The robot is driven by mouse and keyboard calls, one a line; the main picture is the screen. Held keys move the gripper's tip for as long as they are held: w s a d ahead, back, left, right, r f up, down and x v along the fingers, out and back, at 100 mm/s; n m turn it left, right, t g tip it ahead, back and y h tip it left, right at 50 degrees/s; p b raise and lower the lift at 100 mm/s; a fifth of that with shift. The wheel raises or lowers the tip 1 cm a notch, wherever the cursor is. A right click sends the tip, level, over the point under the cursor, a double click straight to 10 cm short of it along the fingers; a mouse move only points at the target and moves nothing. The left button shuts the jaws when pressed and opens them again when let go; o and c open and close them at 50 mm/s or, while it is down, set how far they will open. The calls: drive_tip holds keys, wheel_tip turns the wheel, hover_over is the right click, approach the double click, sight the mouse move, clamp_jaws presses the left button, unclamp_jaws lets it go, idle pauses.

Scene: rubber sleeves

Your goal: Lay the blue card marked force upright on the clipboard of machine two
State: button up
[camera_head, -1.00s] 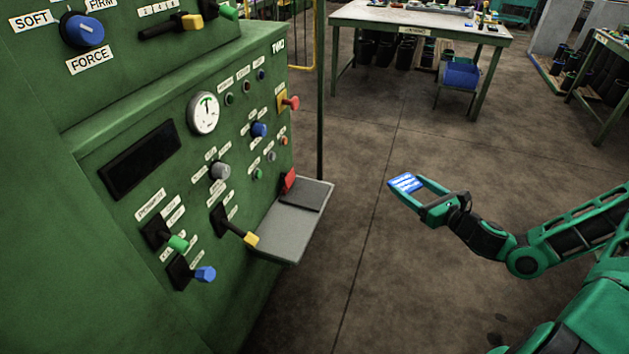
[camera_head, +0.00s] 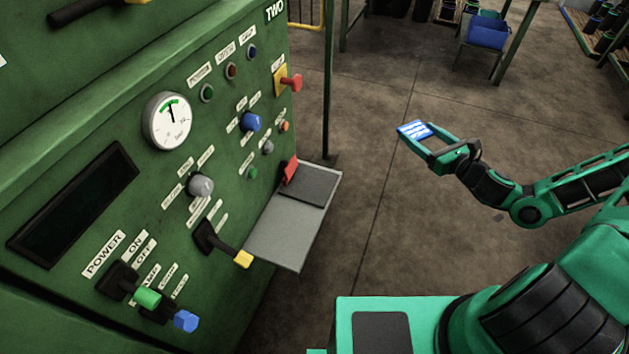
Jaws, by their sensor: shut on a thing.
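The blue card (camera_head: 413,129) with white marks is held at the tips of my gripper (camera_head: 419,139), over open floor. Its print is too small to read. My gripper is shut on the card, to the right of the machine's shelf and well apart from it. The clipboard (camera_head: 313,187) is a dark grey board with a red clip (camera_head: 290,171) at its left end. It lies on the far part of a light grey shelf (camera_head: 283,233) on the green machine (camera_head: 120,215) marked TWO. The clipboard looks bare.
A black lever with a yellow tip (camera_head: 243,259) sticks out beside the shelf's near left corner. A red knob (camera_head: 291,83) juts from the panel above the shelf. A dark upright post (camera_head: 328,90) stands behind the shelf. The floor between shelf and gripper is clear.

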drive_tip(key=s+a+f+n+g+y, duration=0.2)
drive_tip(key=s+a+f+n+g, duration=0.1)
drive_tip(key=a, duration=0.9)
drive_tip(key=s+a+f+n+g+y, duration=0.2)
drive_tip(key=s+a+f+y, duration=0.15)
drive_tip(key=a, duration=0.95)
drive_tip(key=s+a+f+n+g+y, duration=0.2)
drive_tip(key=s+a+f+n+g, duration=0.1)
drive_tip(key=a, duration=0.9)
hover_over(322, 187)
wheel_tip(322, 187, down, 6)
drive_tip(key=shift+f, duration=0.1)
drive_tip(key=shift+d+f, duration=0.1)
drive_tip(key=shift+f, duration=1.9)
drive_tip(key=shift+f, duration=0.15)
drive_tip(key=o, duration=1.1)
